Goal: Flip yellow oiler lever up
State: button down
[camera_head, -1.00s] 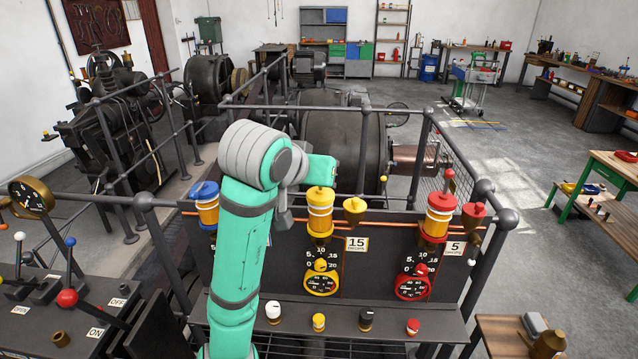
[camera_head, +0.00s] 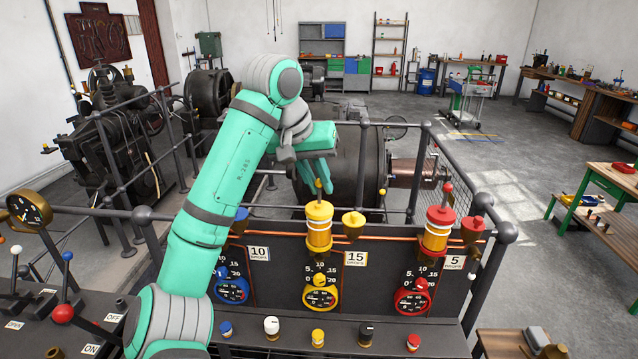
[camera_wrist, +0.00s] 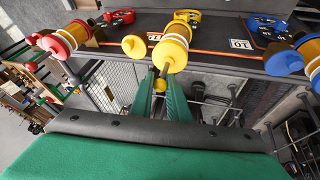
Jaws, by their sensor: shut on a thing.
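The yellow oiler (camera_head: 319,228) stands on the dark panel between the red oiler and the blue one. Its thin lever with a small yellow knob (camera_head: 319,184) points up from the oiler's top. My gripper (camera_head: 322,178) reaches over the panel from the left and is shut on the lever. In the wrist view, the green fingers (camera_wrist: 163,84) close around the dark lever stem by its yellow knob, and the yellow oiler (camera_wrist: 171,50) is just beyond them.
The red oiler (camera_head: 438,229) has an upright lever. The blue oiler (camera_head: 240,214) is mostly hidden behind my arm. A yellow funnel cup (camera_head: 354,222) sits close to the right of the yellow oiler. Railings (camera_head: 420,165) and a large dark dynamo lie behind the panel.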

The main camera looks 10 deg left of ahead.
jog(key=shift+f, duration=0.15)
jog(key=c, duration=1.7)
grip_release()
jog(key=v, duration=1.1)
jog(key=shift+w, duration=0.1)
